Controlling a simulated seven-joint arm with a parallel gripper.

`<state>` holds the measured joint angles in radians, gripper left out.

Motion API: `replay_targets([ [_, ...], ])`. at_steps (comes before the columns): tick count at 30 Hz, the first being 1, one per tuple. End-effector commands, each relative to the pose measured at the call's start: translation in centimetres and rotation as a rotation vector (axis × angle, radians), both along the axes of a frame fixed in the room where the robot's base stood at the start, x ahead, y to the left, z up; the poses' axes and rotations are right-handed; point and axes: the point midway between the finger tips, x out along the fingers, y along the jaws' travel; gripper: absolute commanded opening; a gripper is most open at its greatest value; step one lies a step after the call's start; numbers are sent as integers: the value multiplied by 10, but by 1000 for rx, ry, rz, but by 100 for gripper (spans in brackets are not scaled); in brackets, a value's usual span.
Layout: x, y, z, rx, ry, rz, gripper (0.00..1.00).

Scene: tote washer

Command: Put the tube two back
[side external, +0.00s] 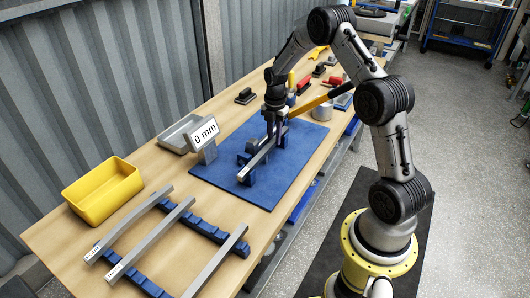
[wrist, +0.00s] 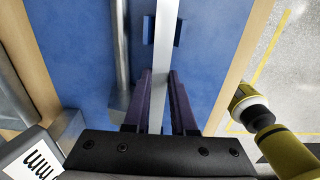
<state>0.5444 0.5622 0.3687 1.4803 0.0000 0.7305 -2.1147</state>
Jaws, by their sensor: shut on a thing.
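My gripper (side external: 277,118) is over the blue mat (side external: 222,172), shut on a grey square tube (side external: 262,155). The tube lies along two blue support blocks (side external: 246,172) on the mat, and I cannot tell whether it touches them. In the wrist view, the tube (wrist: 165,50) runs between the two dark fingers (wrist: 160,105). At the near left, three more grey tubes lie across blue notched racks (side external: 212,232): a left tube (side external: 130,224), a middle tube (side external: 150,240) and a right tube (side external: 217,262). The left two have white end labels too small to read.
A display reading "0 mm" (side external: 206,133) stands at the mat's left edge, by a grey tray (side external: 178,134). A yellow bin (side external: 103,190) is at the left. The rack has bare room between the middle and right tubes.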

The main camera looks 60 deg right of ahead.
Motion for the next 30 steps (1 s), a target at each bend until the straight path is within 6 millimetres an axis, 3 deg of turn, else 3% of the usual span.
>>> replay_targets([
  [11, 1, 0, 3, -1, -3, 0, 0],
  [30, 1, 0, 32, -1, -2, 0, 0],
])
